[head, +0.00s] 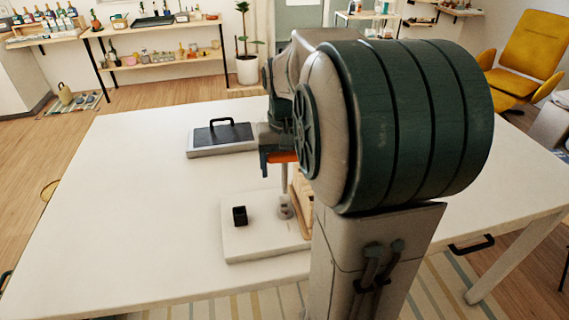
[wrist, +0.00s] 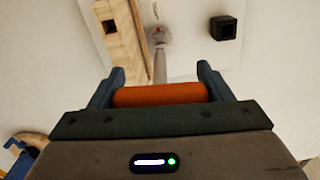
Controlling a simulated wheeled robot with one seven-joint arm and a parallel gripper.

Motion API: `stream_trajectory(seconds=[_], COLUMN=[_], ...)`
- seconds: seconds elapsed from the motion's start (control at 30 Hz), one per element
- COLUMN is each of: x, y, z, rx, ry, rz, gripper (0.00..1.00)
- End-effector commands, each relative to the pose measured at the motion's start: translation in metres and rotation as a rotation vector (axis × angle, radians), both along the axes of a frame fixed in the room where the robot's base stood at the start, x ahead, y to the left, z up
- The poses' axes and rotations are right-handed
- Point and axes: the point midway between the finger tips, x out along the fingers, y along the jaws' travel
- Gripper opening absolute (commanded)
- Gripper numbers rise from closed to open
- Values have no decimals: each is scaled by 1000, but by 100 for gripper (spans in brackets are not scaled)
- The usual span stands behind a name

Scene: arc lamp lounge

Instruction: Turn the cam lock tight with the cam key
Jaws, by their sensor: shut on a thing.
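My gripper (head: 280,160) is shut on the orange handle of the cam key (wrist: 160,95), with one finger at each end of it. The key's grey shaft points down from the handle toward the round grey cam lock (head: 286,208) on a white base board. I cannot tell whether the tip is fully seated. A pale wooden piece (wrist: 118,32) stands close beside the lock, partly hidden by my arm in the head view.
A black square open holder (head: 240,216) stands on the white board (head: 262,245), left of the lock. A grey tray with a dark handled lid (head: 222,136) lies farther back on the white table (head: 130,200). The table's left side is clear.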

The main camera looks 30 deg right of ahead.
Motion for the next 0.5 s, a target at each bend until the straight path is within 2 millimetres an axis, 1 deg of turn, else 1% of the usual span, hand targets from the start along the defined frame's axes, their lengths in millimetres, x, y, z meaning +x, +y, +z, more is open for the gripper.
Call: stream_trajectory(seconds=[0.07,0.1,0.2,0.3,0.5], x=[0,0,0,0,0], y=[0,0,0,0,0], z=[0,-5,-17,-26,-36], rx=[0,0,0,0,0], ry=[0,1,0,-1,0], rz=[83,104,98,97,95], gripper=[50,50,50,50,50])
